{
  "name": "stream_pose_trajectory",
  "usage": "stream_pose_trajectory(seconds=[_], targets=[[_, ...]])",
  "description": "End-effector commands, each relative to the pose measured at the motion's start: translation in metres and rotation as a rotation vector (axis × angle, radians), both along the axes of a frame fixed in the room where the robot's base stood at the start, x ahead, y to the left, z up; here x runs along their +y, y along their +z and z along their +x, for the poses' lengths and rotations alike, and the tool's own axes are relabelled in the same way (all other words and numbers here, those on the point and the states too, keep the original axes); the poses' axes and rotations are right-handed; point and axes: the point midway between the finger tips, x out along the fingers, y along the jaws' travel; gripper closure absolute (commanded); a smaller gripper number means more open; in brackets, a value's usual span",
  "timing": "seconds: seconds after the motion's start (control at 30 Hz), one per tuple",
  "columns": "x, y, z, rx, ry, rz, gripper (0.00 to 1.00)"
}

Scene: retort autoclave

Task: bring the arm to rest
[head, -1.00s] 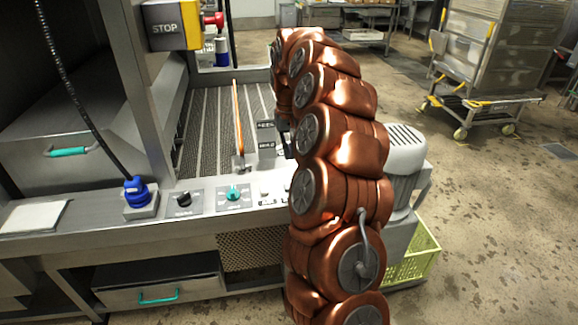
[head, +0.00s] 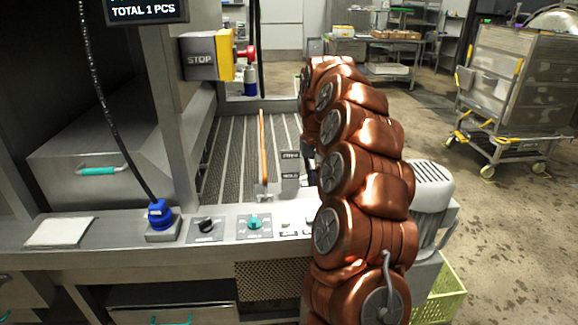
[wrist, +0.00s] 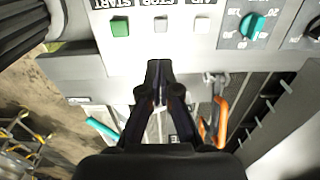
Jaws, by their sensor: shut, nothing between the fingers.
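My gripper (wrist: 160,75) shows in the wrist view with its two dark fingers together and nothing between them. Its tips point at the lower edge of the light control panel (wrist: 185,40), below the row of buttons. I cannot tell whether they touch it. In the head view my copper-coloured arm rises in a curved stack at the right of the machine, and the gripper is hidden behind it.
The machine's front ledge (head: 110,236) carries a blue plug (head: 159,214), a black knob (head: 207,225) and a teal knob (head: 254,222). An orange rod (head: 263,150) stands behind. A grey motor (head: 432,185) and green crate (head: 445,290) are right of my arm. Floor is open toward the trolley (head: 505,95).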

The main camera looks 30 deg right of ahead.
Motion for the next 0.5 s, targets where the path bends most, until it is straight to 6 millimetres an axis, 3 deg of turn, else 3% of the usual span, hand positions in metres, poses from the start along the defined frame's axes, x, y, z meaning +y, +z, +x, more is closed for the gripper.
stream_pose_trajectory(seconds=[0.27, 0.37, 0.5], targets=[[0.006, 0.003, -0.002, 0.000, 0.014, 0.003, 1.00], [0.024, 0.012, -0.008, -0.004, 0.050, 0.012, 1.00], [0.065, 0.028, -0.026, -0.003, 0.132, 0.029, 1.00]])
